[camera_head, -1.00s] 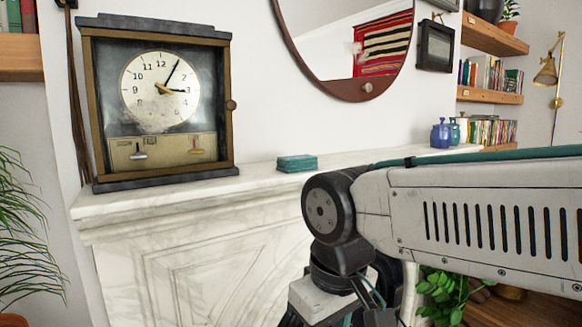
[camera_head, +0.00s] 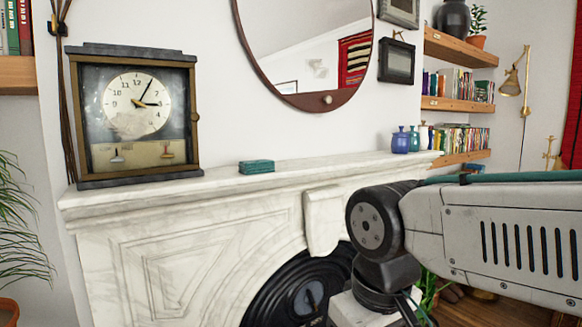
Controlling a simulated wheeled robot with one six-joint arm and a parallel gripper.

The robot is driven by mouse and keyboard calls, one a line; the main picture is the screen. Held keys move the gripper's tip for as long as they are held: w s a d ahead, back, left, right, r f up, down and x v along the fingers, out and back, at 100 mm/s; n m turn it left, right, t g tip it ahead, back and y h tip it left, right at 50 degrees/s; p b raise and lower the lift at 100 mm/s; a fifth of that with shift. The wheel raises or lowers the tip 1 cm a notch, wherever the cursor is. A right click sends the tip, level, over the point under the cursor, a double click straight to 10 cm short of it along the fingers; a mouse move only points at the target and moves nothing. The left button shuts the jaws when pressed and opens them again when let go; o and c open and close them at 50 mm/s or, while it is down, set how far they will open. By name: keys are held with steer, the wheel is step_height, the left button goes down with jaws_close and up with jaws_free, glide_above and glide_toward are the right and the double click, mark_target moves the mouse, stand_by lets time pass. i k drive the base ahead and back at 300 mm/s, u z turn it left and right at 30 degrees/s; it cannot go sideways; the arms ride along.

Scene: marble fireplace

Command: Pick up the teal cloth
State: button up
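The teal cloth (camera_head: 257,167) is a small folded stack lying on the white marble mantel (camera_head: 300,164), to the right of the clock. Nothing touches it. My arm reaches in from the right edge, in front of and below the mantel, right of the cloth. Its wrist points down, and my gripper's fingers are below the bottom edge of the picture, so they are not seen.
A large clock (camera_head: 138,115) stands on the mantel's left end. Small blue, teal and white bottles (camera_head: 400,142) stand at its right end. The mantel between cloth and bottles is clear. A round mirror (camera_head: 310,50) hangs above. A dark firebox (camera_head: 298,295) opens below.

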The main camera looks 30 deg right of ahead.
mark_target(250, 167)
steer(key=z, duration=0.2)
steer(key=i, duration=1)
